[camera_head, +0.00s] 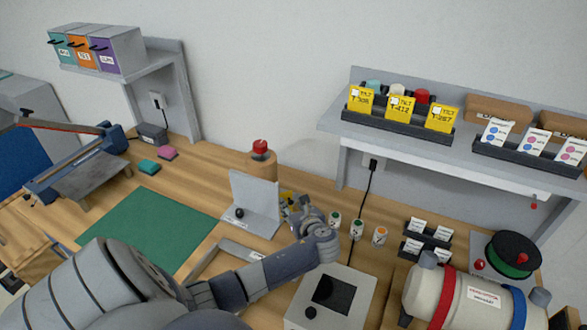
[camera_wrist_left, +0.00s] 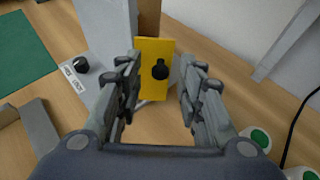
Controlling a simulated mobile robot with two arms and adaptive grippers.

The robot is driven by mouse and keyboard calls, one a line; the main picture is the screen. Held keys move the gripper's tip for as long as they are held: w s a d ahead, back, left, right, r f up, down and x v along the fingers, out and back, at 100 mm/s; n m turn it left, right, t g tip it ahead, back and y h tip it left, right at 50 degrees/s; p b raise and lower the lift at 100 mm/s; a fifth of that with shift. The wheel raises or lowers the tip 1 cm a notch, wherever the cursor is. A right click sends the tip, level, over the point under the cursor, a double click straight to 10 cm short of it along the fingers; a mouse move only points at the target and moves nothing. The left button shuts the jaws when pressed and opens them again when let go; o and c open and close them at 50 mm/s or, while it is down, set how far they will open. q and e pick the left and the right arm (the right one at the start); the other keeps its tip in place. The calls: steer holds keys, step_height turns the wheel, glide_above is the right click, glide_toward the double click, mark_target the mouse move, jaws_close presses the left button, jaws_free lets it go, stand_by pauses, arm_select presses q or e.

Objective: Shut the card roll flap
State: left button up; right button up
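A yellow plate with a black knob (camera_wrist_left: 155,90) stands upright in the left wrist view, in front of a grey upright panel and a brown post; it looks like the flap, though no name is readable. In the head view only a small yellow part (camera_head: 286,200) shows, partly hidden by my left gripper (camera_head: 297,205). My left gripper is open, its fingers on either side of the plate in the wrist view, with the knob between them; I cannot tell whether they touch it. The grey panel (camera_head: 256,190) has a base with another black knob (camera_head: 239,213). My right gripper is not in view.
A brown cylinder with a red top (camera_head: 260,150) stands behind the panel. Several small round containers (camera_head: 357,228) stand right of my gripper. A grey box with a dark screen (camera_head: 333,295) and a banded cream roll (camera_head: 480,300) are nearer. A green mat (camera_head: 150,230) lies left.

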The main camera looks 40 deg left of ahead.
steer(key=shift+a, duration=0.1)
arm_select(q)
steer(key=c, duration=0.8)
jaws_close()
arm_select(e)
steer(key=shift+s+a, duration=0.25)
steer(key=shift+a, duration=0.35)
